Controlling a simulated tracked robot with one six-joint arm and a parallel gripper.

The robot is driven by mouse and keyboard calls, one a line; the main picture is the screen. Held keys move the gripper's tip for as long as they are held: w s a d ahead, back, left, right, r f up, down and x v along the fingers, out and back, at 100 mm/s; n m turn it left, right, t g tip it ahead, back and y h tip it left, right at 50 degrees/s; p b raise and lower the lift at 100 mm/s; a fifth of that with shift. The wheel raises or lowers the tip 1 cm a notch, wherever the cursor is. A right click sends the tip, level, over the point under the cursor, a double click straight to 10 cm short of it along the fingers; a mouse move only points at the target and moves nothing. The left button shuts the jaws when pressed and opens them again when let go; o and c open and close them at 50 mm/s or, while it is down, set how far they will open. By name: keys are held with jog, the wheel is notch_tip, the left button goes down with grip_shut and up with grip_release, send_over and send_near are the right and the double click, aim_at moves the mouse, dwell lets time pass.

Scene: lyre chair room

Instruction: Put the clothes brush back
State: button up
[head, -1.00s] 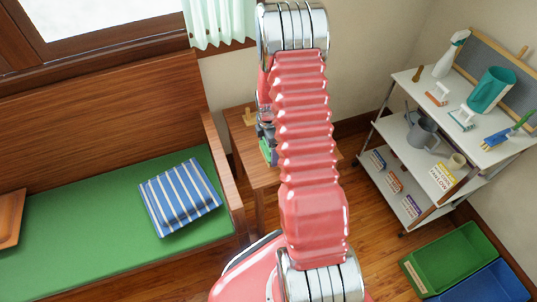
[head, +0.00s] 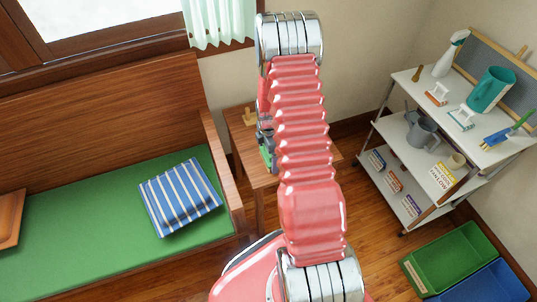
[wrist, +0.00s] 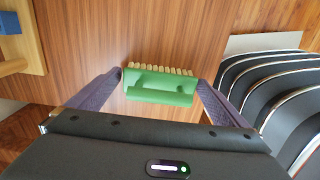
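The clothes brush is green with a row of pale bristles, and shows in the wrist view (wrist: 160,86) between the two purple fingertips of my gripper (wrist: 160,78). The fingertips meet its two ends, so my gripper looks shut on it. The brown wooden side table (head: 240,140) lies below; I cannot tell the gap between brush and table. In the head view, my arm hides most of the table and gripper, and only a bit of green shows at the arm's left edge.
The bench with a green seat (head: 100,225) and striped cushion (head: 180,197) is at left. A white shelf cart (head: 440,122) and green and blue bins (head: 452,260) are at right.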

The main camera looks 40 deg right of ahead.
jog(key=shift+r, duration=0.1)
notch_tip(320, 180, up, 12)
dwell(0.9)
dwell(0.5)
jog(key=shift+a+r, duration=0.15)
jog(key=shift+r, duration=0.15)
jog(key=s+a+r+m+t, duration=0.1)
jog(key=s+a+r+m, duration=0.15)
jog(key=a+r, duration=0.55)
jog(key=s+a+r+m+t, duration=0.2)
jog(key=a+r+m, duration=0.25)
jog(key=r, duration=0.85)
jog(key=s+a+r+m+t, duration=0.1)
jog(key=s+a+r+m, duration=0.3)
jog(key=s, duration=0.3)
jog(key=s+a+r+m+t, duration=0.1)
jog(key=s+a+r+m, duration=0.3)
jog(key=s+a, duration=0.3)
jog(key=shift+s+r+t, duration=0.3)
jog(key=shift+s+r, duration=0.3)
jog(key=shift+r, duration=0.3)
